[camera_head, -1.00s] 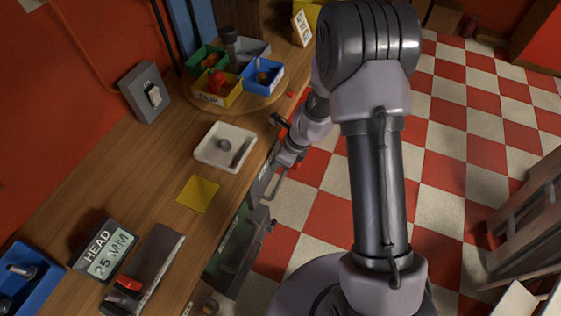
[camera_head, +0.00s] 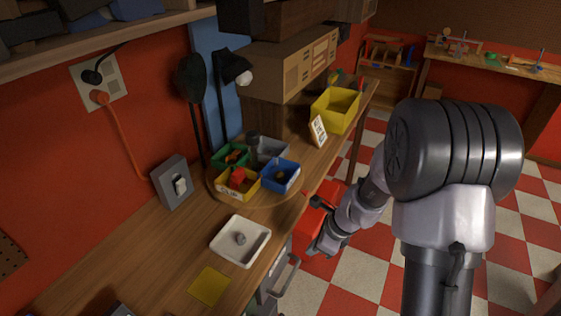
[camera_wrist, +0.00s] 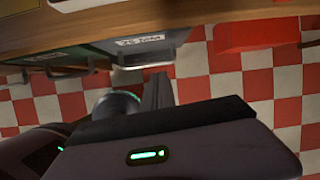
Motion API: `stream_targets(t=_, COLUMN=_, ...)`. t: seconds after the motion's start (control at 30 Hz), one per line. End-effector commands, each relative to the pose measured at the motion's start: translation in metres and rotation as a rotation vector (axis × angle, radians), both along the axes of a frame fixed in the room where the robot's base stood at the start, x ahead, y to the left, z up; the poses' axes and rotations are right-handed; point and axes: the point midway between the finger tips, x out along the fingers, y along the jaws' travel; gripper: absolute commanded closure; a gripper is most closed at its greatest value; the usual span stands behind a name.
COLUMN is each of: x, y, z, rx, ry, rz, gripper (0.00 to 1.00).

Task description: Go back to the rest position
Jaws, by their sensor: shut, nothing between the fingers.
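My gripper (camera_head: 318,248) hangs at the end of my bent arm, beyond the right edge of the workbench (camera_head: 135,255) and over the checkered floor in the head view. It is small and partly dark there, with nothing visible in it. In the wrist view, the dark fingers (camera_wrist: 158,90) are together and empty, above the dark gripper body with its green light. The bench edge and drawer fronts lie beyond the fingers, apart from them.
A white tray (camera_head: 228,255) with a grey part, a yellow note (camera_head: 209,287), small coloured bins and a yellow box (camera_head: 335,110) stand on the bench. A red object (camera_head: 312,228) is close to my gripper. Drawer handles (camera_wrist: 62,68) stick out. Floor to the right is open.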

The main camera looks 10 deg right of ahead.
Motion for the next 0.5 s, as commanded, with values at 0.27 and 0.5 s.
stream_targets(t=0.27, x=-0.09, y=0.044, z=0.171, rx=-0.295, ry=-0.423, rz=0.848, gripper=1.0)
stream_targets(t=0.5, x=-0.192, y=0.042, z=0.211, rx=-0.631, ry=-0.603, rz=1.392, gripper=1.0)
